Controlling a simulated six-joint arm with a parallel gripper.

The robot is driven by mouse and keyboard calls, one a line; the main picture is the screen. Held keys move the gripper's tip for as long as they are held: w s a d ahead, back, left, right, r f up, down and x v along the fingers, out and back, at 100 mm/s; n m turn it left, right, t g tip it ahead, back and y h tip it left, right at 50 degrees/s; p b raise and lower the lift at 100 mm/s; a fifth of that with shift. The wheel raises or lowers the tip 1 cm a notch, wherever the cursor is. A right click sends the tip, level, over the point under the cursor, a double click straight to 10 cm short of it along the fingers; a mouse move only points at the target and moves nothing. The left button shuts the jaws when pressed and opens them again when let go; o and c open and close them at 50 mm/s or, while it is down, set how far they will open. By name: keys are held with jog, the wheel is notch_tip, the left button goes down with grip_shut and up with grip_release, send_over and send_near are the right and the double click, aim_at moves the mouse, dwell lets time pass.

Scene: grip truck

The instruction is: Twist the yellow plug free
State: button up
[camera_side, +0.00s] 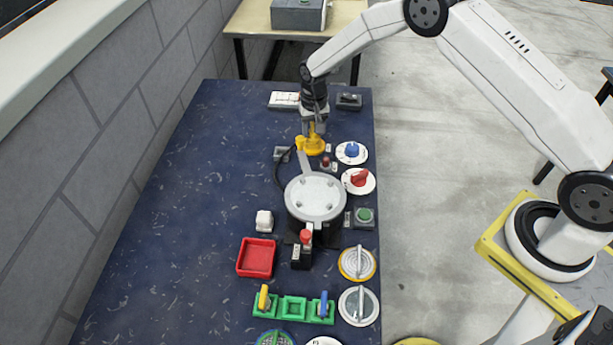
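The yellow plug (313,146) stands near the far right part of the blue table, just beyond the round silver-lidded pot. My gripper (314,127) points down from above and its tip is right at the top of the plug. The fingers are small and partly merged with the plug in this view, so I cannot tell whether they are closed on it. A dark cable (279,172) curves on the table to the left of the pot.
The silver-lidded pot (315,196) stands close in front of the plug. A blue knob (352,149) and a red knob (360,178) sit to the right. A red tray (256,258) and green blocks (293,308) are nearer. The table's left side (180,220) is clear.

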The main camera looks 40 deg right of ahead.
dwell(0.4)
jog(key=shift+r, duration=3.7)
jog(key=shift+s+r, duration=0.1)
jog(key=shift+s+r, duration=0.4)
jog(key=s+r+n+t, duration=0.1)
jog(key=s+r, duration=0.3)
jog(key=s, duration=0.9)
jog(key=s+r+n+t, duration=0.1)
jog(key=s+r+n, duration=0.3)
jog(key=s, duration=0.9)
jog(key=shift+s+d+t, duration=0.2)
jog(key=shift+d+t, duration=0.1)
jog(key=shift+d, duration=0.05)
